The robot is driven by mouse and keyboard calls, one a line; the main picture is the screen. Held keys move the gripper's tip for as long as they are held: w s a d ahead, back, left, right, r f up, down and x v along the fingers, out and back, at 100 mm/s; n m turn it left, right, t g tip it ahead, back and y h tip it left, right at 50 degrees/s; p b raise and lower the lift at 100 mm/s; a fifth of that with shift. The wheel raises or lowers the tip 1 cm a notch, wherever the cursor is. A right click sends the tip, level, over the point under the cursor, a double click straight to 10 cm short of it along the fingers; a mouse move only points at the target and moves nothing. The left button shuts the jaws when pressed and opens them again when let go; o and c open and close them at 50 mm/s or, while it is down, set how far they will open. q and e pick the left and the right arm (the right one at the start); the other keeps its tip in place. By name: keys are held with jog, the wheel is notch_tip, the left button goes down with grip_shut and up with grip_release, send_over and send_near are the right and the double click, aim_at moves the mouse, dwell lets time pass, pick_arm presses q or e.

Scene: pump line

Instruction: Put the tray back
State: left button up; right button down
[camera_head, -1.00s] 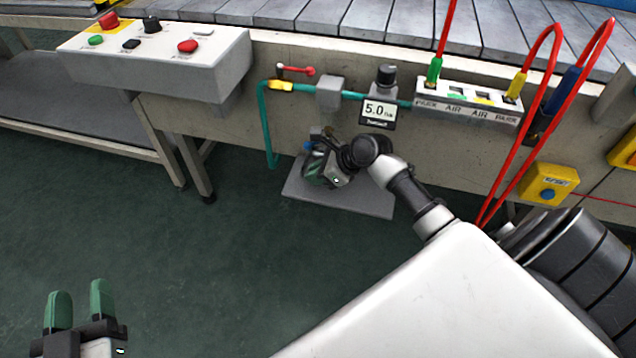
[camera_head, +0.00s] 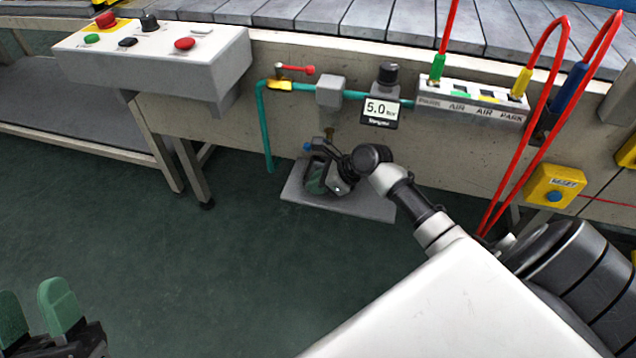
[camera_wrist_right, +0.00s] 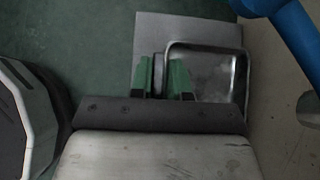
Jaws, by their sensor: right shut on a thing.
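A shallow metal tray (camera_wrist_right: 215,72) with a raised, rounded rim shows in the right wrist view. My right gripper (camera_wrist_right: 162,80) is shut on the tray's left edge, with one green finger on either side of it. In the head view my right gripper (camera_head: 328,180) is low in front of the line, over a grey plate (camera_head: 372,208) beneath the valve. The tray is hard to make out there, largely hidden by the gripper. I cannot tell whether it touches the plate. My left gripper (camera_head: 38,312) is open and empty at the bottom left.
A teal pipe (camera_head: 265,130) with a red-handled valve, a gauge reading 5.0 (camera_head: 381,111) and a port block (camera_head: 470,101) with red hoses are just above. A control box (camera_head: 160,62) juts out at left. Open green floor (camera_head: 200,270) lies in front.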

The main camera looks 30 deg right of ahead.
jog(key=shift+f, duration=0.1)
jog(key=c, duration=1.1)
grip_release()
